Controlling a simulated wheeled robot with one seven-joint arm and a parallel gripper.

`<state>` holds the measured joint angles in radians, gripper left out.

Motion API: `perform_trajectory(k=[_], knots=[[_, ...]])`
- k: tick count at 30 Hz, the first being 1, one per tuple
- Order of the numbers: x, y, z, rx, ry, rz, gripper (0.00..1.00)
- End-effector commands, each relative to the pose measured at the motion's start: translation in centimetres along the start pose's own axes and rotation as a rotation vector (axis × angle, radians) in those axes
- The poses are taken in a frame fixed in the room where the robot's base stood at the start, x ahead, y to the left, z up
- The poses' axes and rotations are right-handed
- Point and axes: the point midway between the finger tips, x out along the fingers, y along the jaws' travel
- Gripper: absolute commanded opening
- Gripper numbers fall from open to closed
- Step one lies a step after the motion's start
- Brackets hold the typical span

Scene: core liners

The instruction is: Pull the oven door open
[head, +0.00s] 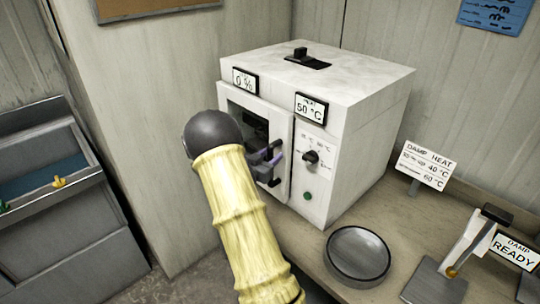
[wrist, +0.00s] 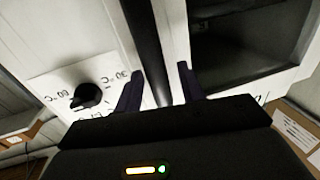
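The white oven (head: 345,110) stands on a bench. Its door (head: 283,125), with a dark window, looks shut in the head view; the dark handle (head: 276,181) is a bar near the door's right edge. My arm covers part of the door's left side. My gripper (head: 268,158) is at the handle. In the wrist view the handle (wrist: 145,40) runs down between the two fingers of my gripper (wrist: 160,83). The fingers are apart, with narrow gaps showing on both sides of the bar. The door's window (wrist: 245,45) is at the right there.
A control panel with a dial (head: 311,157) and a green button is right of the door. A round metal dish (head: 357,255) sits on the bench in front. A damp heat sign (head: 428,165) and a ready sign (head: 516,250) stand to the right. A grey cabinet (head: 60,220) is at far left.

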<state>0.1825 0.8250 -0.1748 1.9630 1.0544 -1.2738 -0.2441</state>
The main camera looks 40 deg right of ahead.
Motion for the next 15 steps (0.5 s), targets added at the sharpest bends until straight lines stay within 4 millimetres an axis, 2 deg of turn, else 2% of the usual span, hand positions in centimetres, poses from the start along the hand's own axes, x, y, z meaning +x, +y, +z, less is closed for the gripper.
perform_trajectory(k=[3, 9, 15], knots=[[0.05, 0.09, 0.01, 0.0, 0.0, 0.002, 0.38], [0.04, 0.1, 0.0, 0.0, 0.0, 0.002, 0.0], [-0.04, 0.04, -0.01, 0.0, 0.0, 0.002, 0.0]])
